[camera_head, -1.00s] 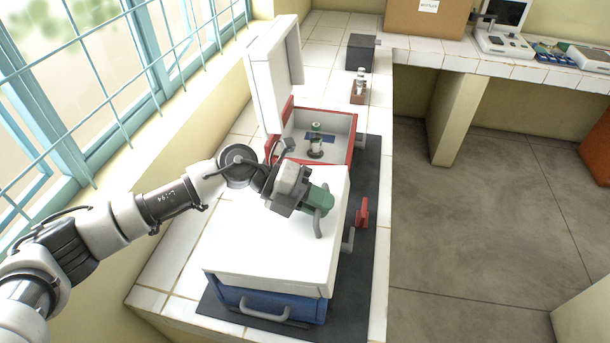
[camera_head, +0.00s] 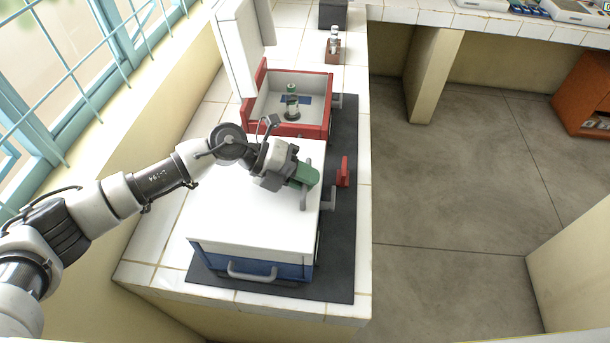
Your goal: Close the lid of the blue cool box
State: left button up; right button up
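The blue cool box (camera_head: 213,257) stands on a dark mat at the near end of the tiled counter. Its white lid (camera_head: 240,225) lies flat over the box and looks closed. A grey handle (camera_head: 252,274) shows on its near side. My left gripper (camera_head: 305,192) is above the right part of the lid, pointing right, with grey fingers near the lid's right edge. I cannot tell whether it touches the lid, nor how far apart its fingers are. My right gripper is not in view.
A red cool box (camera_head: 322,118) stands open behind the blue one, with its white lid (camera_head: 240,45) upright and a green-topped item (camera_head: 292,100) inside. A red latch-like piece (camera_head: 343,172) is on the dark mat (camera_head: 330,270). A window is left; open floor is right.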

pick_arm(q)
jog(key=shift+o, duration=0.6)
jog(key=shift+f, duration=0.25)
jog(key=shift+a+r, duration=0.15)
jog(key=shift+a, duration=0.1)
jog(key=b+v, duration=0.3)
jog(key=v, duration=0.6)
jog(key=shift+w+a+r, duration=0.1)
jog(key=shift+a, duration=0.25)
jog(key=shift+a+r, duration=0.15)
jog(key=shift+r, duration=0.05)
